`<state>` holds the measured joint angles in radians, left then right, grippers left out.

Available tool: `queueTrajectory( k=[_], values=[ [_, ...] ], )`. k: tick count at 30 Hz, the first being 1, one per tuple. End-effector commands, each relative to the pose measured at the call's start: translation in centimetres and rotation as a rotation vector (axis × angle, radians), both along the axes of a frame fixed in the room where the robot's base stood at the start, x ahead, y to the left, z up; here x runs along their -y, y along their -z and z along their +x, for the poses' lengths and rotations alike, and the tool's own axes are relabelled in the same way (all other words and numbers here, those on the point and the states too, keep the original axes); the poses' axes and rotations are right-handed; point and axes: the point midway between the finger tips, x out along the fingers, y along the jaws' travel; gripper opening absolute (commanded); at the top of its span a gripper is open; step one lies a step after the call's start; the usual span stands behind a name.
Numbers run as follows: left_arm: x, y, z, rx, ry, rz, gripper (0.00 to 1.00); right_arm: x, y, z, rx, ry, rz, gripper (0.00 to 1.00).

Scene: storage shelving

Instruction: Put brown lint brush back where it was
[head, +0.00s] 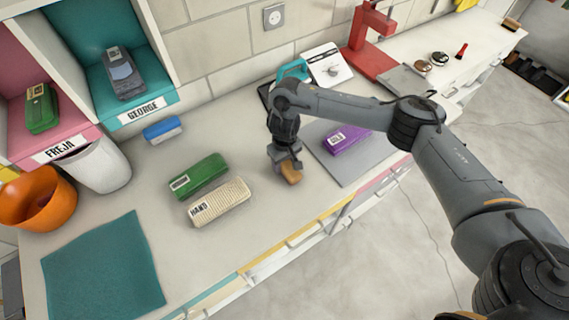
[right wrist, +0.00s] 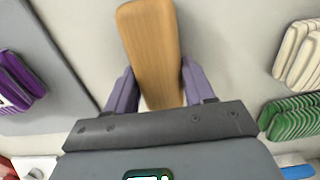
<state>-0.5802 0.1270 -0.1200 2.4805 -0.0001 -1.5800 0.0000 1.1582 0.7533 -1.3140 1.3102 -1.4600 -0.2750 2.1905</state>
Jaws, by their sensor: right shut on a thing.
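My right gripper (head: 286,163) is shut on the brown lint brush (head: 291,174), over the counter between the cream brush and the grey mat. In the right wrist view, the gripper (right wrist: 160,88) has its two fingers on either side of the brush's tan, wood-like body (right wrist: 150,45). I cannot tell whether the brush touches the counter. My left gripper is not in view.
Left of the gripper lie a cream brush (head: 222,203), a green brush (head: 198,176) and a blue brush (head: 162,130). A purple brush (head: 347,139) lies on the grey mat (head: 375,158). Labelled cubbies, a white bin (head: 103,168) and an orange bowl (head: 38,203) stand left.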

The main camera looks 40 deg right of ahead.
Motion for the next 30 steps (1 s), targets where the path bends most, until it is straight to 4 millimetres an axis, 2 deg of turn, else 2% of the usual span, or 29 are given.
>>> queueTrajectory(
  k=[13,14,18,30],
  values=[
    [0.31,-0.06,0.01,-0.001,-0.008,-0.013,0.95,0.01,0.47,0.01,0.000,0.001,-0.001,0.20],
    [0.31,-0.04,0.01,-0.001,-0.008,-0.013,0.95,0.01,0.48,0.03,0.001,0.001,-0.001,0.56],
    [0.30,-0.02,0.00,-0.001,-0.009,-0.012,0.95,0.01,0.47,0.03,0.001,0.001,-0.001,0.78],
    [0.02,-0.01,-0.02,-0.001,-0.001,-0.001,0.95,0.02,-0.08,0.06,0.002,-0.001,0.000,0.79]
  ],
)
